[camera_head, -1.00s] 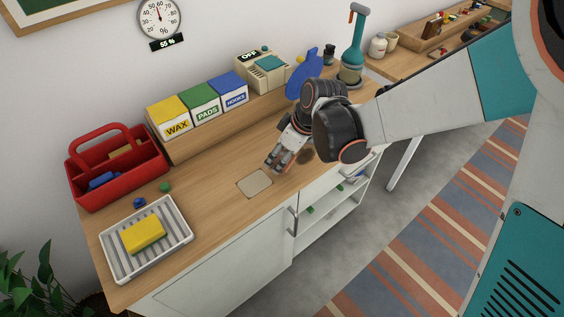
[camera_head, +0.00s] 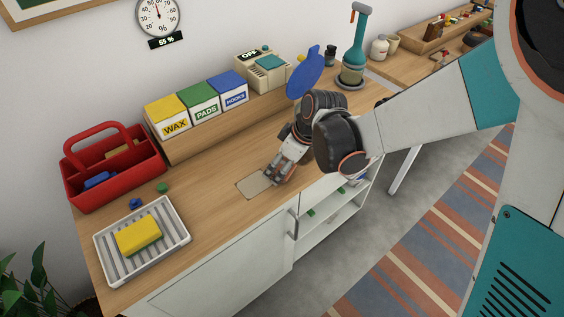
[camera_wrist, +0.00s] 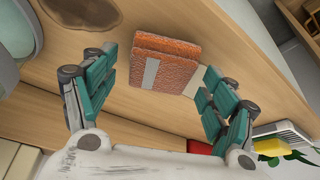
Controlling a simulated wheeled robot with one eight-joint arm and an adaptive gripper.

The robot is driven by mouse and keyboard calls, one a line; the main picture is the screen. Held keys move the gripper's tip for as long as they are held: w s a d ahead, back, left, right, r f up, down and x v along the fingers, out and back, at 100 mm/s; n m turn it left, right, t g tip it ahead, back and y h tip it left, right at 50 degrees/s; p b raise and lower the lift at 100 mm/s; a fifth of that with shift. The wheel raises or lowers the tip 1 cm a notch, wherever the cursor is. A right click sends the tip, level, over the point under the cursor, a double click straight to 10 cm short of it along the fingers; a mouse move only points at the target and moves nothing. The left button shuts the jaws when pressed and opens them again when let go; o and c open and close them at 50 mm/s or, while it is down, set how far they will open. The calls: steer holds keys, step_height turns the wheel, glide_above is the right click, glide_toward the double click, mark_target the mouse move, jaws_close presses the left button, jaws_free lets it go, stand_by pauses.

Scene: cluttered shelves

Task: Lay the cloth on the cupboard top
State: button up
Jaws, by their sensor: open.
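The cloth (camera_wrist: 165,66) is a folded, rough orange-brown piece with a grey stripe, seen in the wrist view. In the head view my gripper (camera_head: 277,178) points down at the cupboard top (camera_head: 215,205) and hides the cloth. A beige square (camera_head: 254,187) on the wood is beside the fingertips and shows past the cloth's edge in the wrist view (camera_wrist: 209,83).
A white ribbed tray with a yellow sponge (camera_head: 138,236) and a red caddy (camera_head: 115,180) stand at the left. WAX, PADS and HOOKS boxes (camera_head: 203,102) line the back ledge. A dark round mark (camera_wrist: 85,10) shows on the wood.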

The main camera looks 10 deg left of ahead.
steer(key=shift+r, duration=0.15)
steer(key=shift+d+r+p, duration=0.1)
steer(key=shift+r+p, duration=0.25)
steer(key=shift+p, duration=0.05)
steer(key=p+v, duration=0.7)
steer(key=v, duration=0.4)
steer(key=shift+r, duration=0.2)
steer(key=shift+s, duration=0.1)
